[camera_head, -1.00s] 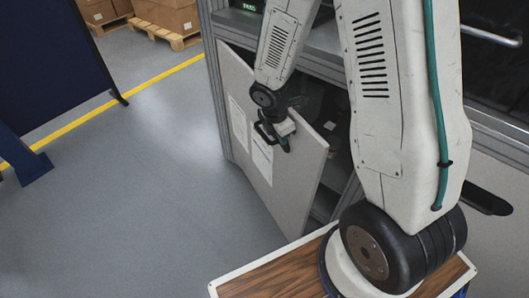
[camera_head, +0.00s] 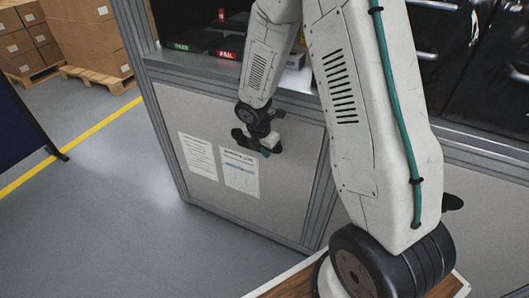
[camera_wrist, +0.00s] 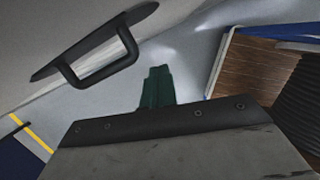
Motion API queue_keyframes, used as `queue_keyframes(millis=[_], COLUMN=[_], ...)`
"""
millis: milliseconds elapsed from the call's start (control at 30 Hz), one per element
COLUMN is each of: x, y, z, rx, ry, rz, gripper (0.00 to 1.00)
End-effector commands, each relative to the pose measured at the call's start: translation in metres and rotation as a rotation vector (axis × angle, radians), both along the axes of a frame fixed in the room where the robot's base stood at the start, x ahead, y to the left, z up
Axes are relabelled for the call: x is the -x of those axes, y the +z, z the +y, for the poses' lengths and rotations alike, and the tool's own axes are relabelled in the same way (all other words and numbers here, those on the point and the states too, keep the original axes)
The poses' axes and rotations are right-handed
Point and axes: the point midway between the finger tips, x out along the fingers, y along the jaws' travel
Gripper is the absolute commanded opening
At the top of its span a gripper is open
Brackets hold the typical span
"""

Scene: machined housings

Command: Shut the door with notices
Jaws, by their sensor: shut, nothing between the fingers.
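The grey door with two paper notices (camera_head: 200,110) stands in the cabinet front and looks flush with its frame; whether a thin gap is left I cannot tell. The notices (camera_head: 240,172) hang on its left half. My gripper (camera_head: 268,149) is in front of the door's upper part, just above the right notice. In the wrist view, my gripper's dark green fingers (camera_wrist: 157,86) are together with nothing between them. The door's black handle (camera_wrist: 100,60) is to their left, apart from them. In the head view my gripper partly hides the handle.
Above the door is a shelf (camera_head: 190,67) with dark trays, one marked FAIL (camera_head: 228,48). A wood-topped surface with a white rim (camera_head: 290,280) is at the bottom. Boxes on pallets (camera_head: 85,40) stand at the back left. The floor (camera_head: 100,220) left of the cabinet is clear.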

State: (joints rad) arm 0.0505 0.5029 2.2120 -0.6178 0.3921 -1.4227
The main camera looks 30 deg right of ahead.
Motion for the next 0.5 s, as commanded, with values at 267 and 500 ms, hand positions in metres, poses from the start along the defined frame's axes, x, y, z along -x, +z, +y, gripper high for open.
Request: queue_keyframes(millis=[267, 500], x=[0.000, 0.005], y=[0.011, 0.051], z=[0.002, 0.013], rx=[0.001, 0.001], ry=[-0.001, 0.002], rz=[-0.004, -0.004], gripper=[0.00, 0.00])
